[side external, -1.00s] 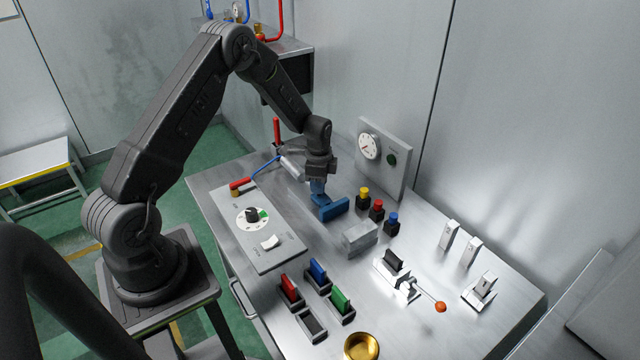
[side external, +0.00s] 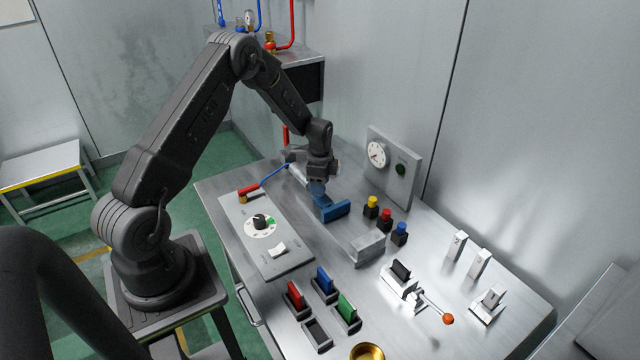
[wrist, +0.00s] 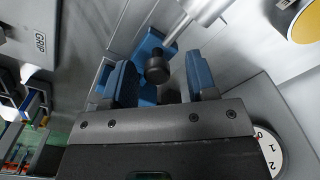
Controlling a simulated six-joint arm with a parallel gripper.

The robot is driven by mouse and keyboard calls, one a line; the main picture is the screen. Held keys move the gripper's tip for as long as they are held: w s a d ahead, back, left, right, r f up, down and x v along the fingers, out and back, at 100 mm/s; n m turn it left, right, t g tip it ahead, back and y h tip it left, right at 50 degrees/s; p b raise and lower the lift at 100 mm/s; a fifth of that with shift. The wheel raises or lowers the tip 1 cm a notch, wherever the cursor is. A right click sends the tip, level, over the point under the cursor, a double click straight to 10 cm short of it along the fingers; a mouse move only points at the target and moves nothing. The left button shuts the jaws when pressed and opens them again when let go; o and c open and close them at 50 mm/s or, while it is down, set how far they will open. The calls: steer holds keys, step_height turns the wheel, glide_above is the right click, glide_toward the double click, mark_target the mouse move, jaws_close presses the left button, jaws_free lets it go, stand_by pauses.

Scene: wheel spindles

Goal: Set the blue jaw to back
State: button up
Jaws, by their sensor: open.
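The blue jaw (side external: 336,211) is a low blue block on the metal bench, apart from a grey block (side external: 367,248) in front of it to the right. My gripper (side external: 318,190) points down right at the blue jaw, on its back left side. In the wrist view, my gripper (wrist: 160,85) has its two blue finger pads apart. Blue surface of the jaw (wrist: 148,45) shows between and beyond them. A black round knob (wrist: 157,68) on a grey rod also shows between the pads. Whether the fingers touch the jaw is hidden.
A gauge panel (side external: 393,168) stands at the back right. Yellow, red and blue buttons (side external: 385,218) are right of the jaw. A dial panel (side external: 270,250) and a red-handled lever (side external: 249,188) are on the left. A switch with an orange-tipped lever (side external: 447,318) is in front.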

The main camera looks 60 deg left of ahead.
step_height(320, 180, up, 14)
stand_by(0.5)
steer(key=s+d+r+n+t, duration=0.1)
steer(key=s+d+r+n, duration=0.1)
steer(key=s+d+r, duration=0.45)
steer(key=s+d+r+n+t, duration=0.2)
steer(key=s+d+r, duration=0.1)
steer(key=d+r, duration=0.55)
steer(key=s+d+r+n+t, duration=0.1)
steer(key=s+d+n, duration=0.1)
steer(key=s+d, duration=0.2)
steer(key=s+d+r+n+t, duration=0.1)
steer(key=s+d+n, duration=0.2)
steer(key=s, duration=0.8)
steer(key=shift+d+r+t, duration=0.15)
steer(key=shift+d+t, duration=0.15)
steer(key=shift+d, duration=0.15)
